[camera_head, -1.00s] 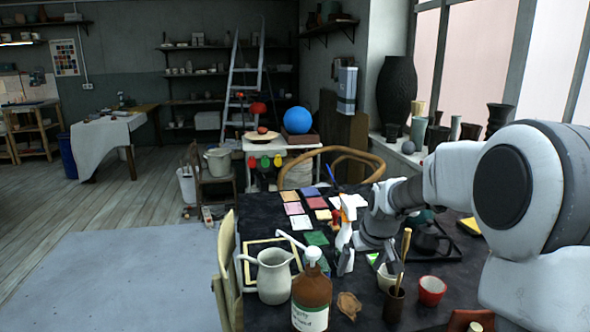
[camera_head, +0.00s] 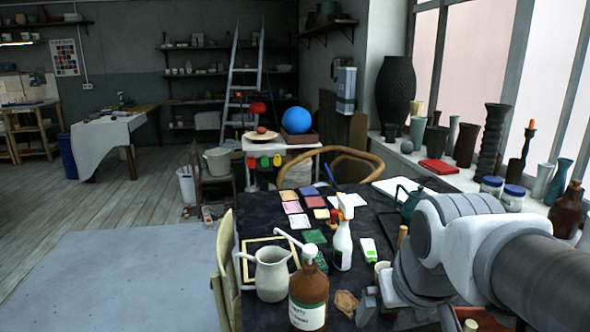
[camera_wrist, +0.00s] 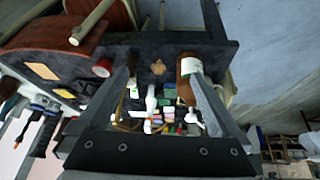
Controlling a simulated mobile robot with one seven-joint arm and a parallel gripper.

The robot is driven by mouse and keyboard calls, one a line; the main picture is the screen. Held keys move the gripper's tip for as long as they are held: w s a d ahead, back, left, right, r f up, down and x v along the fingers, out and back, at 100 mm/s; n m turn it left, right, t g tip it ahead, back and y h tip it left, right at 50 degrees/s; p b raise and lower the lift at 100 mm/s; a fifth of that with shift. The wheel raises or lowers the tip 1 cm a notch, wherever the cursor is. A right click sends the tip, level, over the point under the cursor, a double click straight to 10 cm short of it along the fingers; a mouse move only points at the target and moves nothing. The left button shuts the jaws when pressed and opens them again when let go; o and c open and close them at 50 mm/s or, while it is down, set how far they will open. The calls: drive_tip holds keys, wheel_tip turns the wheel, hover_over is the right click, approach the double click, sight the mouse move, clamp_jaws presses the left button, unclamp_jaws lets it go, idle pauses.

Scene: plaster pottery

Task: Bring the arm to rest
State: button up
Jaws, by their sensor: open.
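My arm reaches in from the lower right in the head view, folded low over the near right part of the dark table (camera_head: 262,218). My gripper shows in the wrist view (camera_wrist: 160,82), with its two fingers wide apart and nothing held between them. In the head view the gripper is low at the near edge, largely hidden behind my own wrist. A white spray bottle (camera_head: 342,245) stands upright on the table, clear of the gripper. It also shows beyond the fingers in the wrist view (camera_wrist: 150,100).
A brown pump bottle (camera_head: 309,298) and a pale pitcher (camera_head: 272,274) stand left of my gripper. Colored tiles (camera_head: 298,221) lie farther back. Vases (camera_head: 466,146) and jars line the window sill at right. Open floor (camera_head: 120,275) lies left of the table.

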drive_tip(key=s, duration=0.6)
wheel_tip(320, 180, up, 15)
drive_tip(key=p, duration=1.6)
drive_tip(key=shift+s+m, duration=0.25)
drive_tip(key=shift+m, duration=0.05)
